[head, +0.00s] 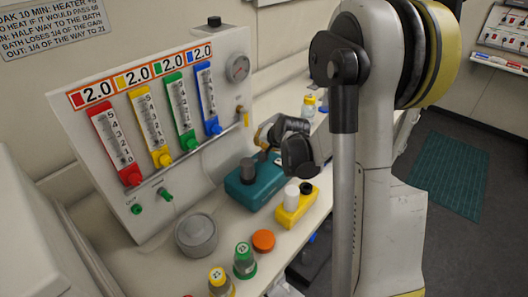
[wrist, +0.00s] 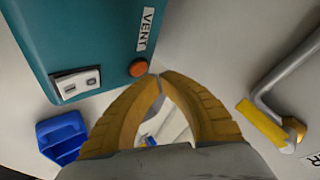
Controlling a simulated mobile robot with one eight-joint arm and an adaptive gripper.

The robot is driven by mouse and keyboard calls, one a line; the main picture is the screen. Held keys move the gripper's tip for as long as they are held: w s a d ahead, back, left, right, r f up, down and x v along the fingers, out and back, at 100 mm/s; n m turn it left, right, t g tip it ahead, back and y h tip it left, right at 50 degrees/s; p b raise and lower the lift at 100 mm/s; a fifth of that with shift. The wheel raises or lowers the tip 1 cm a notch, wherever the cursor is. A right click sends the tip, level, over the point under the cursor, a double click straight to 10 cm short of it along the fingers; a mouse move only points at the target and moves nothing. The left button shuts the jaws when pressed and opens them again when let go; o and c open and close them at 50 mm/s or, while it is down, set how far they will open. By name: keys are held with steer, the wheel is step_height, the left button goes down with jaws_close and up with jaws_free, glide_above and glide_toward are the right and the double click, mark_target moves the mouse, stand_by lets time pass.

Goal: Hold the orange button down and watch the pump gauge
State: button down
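The orange button (wrist: 138,67) sits on the teal box (wrist: 85,30) beside a "VENT" label in the wrist view. The teal box also shows on the bench in the head view (head: 245,192), where I cannot make out the button. My gripper (wrist: 160,77) has its yellow fingertips together, with nothing seen between them. The tips appear just right of and below the button; I cannot tell whether they touch it. In the head view my gripper (head: 264,136) is partly hidden by its own wrist. A round gauge (head: 238,67) is on the white panel; its reading is too small to tell.
The white panel (head: 75,150) carries several coloured flow meters. A yellow holder (head: 293,212), an orange cap (head: 263,240) and bottles stand in front.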

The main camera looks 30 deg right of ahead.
steer(key=shift+r+p, duration=1.75)
steer(key=shift+r, duration=0.8)
steer(key=shift+a, duration=0.1)
steer(key=s+a+r+n+b, duration=0.3)
steer(key=s+a+r, duration=0.1)
steer(key=s+a, duration=0.35)
steer(key=s+a+f+n+g+b, duration=0.1)
steer(key=s+a+n+b, duration=0.2)
steer(key=s, duration=0.7)
steer(key=s+a+f+n+g+b, duration=0.1)
steer(key=s+a+n+b, duration=0.2)
steer(key=s+a, duration=0.4)
steer(key=s, duration=0.3)
steer(key=shift+s+a+f+n+y, duration=0.15)
steer(key=shift+s+n+y, duration=0.15)
steer(key=shift+n, duration=0.1)
